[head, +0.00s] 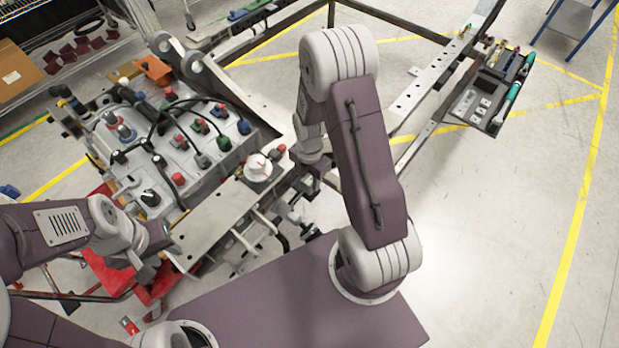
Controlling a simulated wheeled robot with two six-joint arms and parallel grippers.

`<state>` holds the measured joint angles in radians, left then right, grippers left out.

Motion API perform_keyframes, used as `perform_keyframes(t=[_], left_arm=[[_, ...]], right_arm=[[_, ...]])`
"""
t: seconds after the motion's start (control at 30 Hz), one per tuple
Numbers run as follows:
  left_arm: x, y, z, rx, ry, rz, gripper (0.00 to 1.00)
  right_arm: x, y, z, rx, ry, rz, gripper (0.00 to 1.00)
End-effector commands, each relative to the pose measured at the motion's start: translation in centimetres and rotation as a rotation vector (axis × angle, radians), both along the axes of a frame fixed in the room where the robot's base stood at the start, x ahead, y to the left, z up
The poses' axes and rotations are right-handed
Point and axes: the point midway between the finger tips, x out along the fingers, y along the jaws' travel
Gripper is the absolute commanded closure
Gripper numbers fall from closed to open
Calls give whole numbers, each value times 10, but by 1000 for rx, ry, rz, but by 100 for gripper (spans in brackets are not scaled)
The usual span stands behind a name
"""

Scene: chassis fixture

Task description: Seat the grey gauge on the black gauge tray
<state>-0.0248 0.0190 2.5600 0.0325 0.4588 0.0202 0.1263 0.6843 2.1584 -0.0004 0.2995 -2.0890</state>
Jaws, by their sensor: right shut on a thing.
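A black tray (488,98) hangs at the upper right beside the metal frame. It holds teal-ended tools and small pale pieces, and seems to be the gauge tray. My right gripper (303,196) is low beside the chassis, well to the left of and below the tray in the picture. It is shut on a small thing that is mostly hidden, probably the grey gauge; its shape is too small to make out. My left gripper (150,270) is at the lower left, by the near edge of the chassis plate. Its finger opening is not clear.
A grey engine-like block (165,145) with cables and coloured caps fills the left. A white round cap (258,167) stands on the pale plate (215,222). Red stand parts (112,278) lie below. A metal rail (428,82) runs toward the tray. The right floor is clear.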

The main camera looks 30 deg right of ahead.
Motion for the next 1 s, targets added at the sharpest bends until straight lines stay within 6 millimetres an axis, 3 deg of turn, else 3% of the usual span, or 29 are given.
perform_keyframes(t=[1.0], left_arm=[[0,0,-21,0,0,0,64]], right_arm=[[1,0,-27,0,-2,0,100]])
